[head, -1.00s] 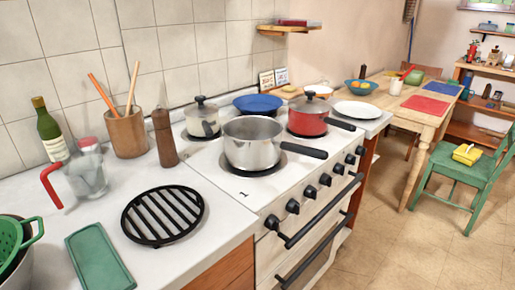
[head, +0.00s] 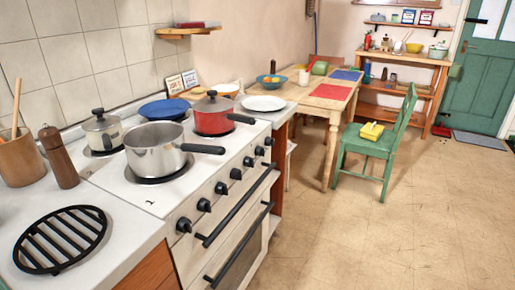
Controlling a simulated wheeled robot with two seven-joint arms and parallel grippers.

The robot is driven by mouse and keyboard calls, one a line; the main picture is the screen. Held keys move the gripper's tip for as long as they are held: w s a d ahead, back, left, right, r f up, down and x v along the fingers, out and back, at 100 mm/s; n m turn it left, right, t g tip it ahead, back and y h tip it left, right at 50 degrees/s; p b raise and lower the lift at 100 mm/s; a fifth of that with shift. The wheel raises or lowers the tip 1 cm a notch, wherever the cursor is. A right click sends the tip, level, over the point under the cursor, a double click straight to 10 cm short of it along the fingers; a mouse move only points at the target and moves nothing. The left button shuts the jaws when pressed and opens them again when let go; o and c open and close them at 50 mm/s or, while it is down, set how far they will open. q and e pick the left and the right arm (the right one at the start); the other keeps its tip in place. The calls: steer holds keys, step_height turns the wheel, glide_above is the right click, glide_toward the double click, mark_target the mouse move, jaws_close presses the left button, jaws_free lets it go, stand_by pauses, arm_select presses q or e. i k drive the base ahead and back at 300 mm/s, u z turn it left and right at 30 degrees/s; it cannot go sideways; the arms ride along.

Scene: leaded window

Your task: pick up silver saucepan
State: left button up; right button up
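The silver saucepan (head: 155,150) stands upright on the front left burner of the white stove (head: 128,196) in the head view. It has no lid, and its black handle points right, toward the front edge of the stove. Neither of my grippers shows in the head view.
A red lidded pan (head: 212,117), a cream lidded pot (head: 103,131) and a blue plate (head: 164,109) stand around the saucepan. A wooden pepper mill (head: 59,157) and a black trivet (head: 60,240) are to its left. The floor (head: 345,235) before the stove is clear.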

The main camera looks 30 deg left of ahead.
mark_target(157, 149)
steer(key=z, duration=0.45)
steer(key=i, duration=1.6)
steer(key=u, duration=3.05)
